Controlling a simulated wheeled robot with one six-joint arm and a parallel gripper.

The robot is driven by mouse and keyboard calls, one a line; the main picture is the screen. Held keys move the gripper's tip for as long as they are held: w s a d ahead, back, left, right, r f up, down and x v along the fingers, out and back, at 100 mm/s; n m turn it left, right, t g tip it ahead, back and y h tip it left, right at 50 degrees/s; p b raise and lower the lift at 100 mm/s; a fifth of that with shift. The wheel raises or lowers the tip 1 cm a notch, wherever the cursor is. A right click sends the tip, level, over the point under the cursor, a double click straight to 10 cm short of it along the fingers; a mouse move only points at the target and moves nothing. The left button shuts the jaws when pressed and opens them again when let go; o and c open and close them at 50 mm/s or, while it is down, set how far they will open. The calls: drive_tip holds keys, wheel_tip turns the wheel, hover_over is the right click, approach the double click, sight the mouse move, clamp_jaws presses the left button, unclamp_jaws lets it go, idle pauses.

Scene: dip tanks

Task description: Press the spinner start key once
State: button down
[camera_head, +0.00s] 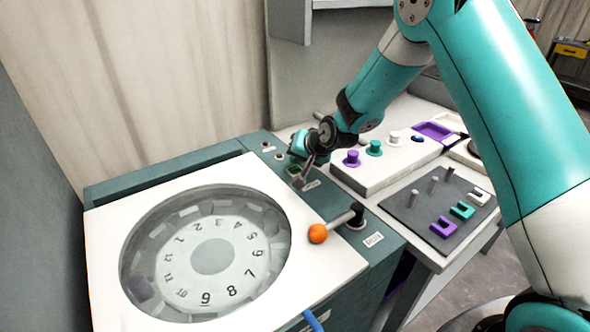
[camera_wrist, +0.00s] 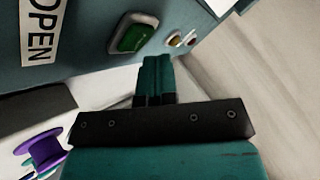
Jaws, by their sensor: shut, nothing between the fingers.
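The spinner (camera_head: 100,215) is a teal cabinet with a white top and a round window over a numbered dial. A green key in a dark frame (camera_head: 293,170) sits on its teal side panel. The wrist view shows the green key (camera_wrist: 134,37) close up, just beyond the fingertips. My gripper (camera_head: 304,180) is shut and empty, close beside the key, and partly covers that area. In the wrist view my gripper's fingertips (camera_wrist: 154,60) are together, just short of the key in the picture. I cannot tell whether they touch the panel.
An orange-knobbed lever (camera_head: 318,233) stands on the panel nearer the front. Small indicator lights (camera_wrist: 180,39) lie past the key. A white OPEN label (camera_wrist: 40,30) is beside it. A white box with coloured knobs (camera_head: 375,172) and a grey board (camera_head: 425,220) stand to the right.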

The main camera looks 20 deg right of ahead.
drive_tip(key=shift+f, duration=0.4)
